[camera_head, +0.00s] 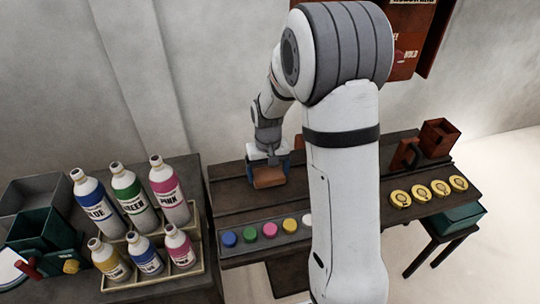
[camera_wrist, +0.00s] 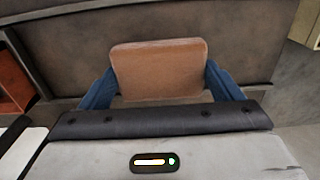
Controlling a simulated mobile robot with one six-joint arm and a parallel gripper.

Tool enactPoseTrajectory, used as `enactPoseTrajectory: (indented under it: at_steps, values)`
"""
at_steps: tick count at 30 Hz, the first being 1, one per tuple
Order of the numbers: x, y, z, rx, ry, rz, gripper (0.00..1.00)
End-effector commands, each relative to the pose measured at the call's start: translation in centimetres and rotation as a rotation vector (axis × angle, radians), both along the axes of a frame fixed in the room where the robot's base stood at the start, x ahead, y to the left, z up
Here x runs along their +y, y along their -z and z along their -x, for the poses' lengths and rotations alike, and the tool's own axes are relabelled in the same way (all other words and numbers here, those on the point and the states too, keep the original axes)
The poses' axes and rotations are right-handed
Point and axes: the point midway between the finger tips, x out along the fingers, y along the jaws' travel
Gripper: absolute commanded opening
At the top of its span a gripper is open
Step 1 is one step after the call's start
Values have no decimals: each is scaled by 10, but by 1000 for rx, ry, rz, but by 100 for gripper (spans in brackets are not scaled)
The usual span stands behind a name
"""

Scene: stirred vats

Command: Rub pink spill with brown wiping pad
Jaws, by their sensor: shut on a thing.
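My gripper (camera_wrist: 160,88) is shut on the brown wiping pad (camera_wrist: 158,68), with a blue finger on each side of it in the wrist view. In the head view the brown pad (camera_head: 269,177) is held at the dark wooden bench (camera_head: 229,197), left of my arm. I cannot tell whether the pad touches the bench top. I see no pink spill in either view; the pad or my arm may hide it.
A strip of coloured buttons (camera_head: 270,232) lies along the bench front. A bottle rack (camera_head: 190,278) with several labelled bottles stands at left. Several yellow discs (camera_head: 421,193) and a brown box (camera_head: 439,138) are on the bench at right.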

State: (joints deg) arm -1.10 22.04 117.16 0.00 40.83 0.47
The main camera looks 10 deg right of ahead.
Motion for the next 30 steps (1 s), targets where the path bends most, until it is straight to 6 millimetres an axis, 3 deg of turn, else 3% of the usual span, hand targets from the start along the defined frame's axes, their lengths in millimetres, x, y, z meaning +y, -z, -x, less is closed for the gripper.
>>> enactPoseTrajectory:
  at_steps: [13,30]
  values:
    - [-1,-43,0,-1,2,0,64]
    - [-2,-47,0,0,4,0,64]
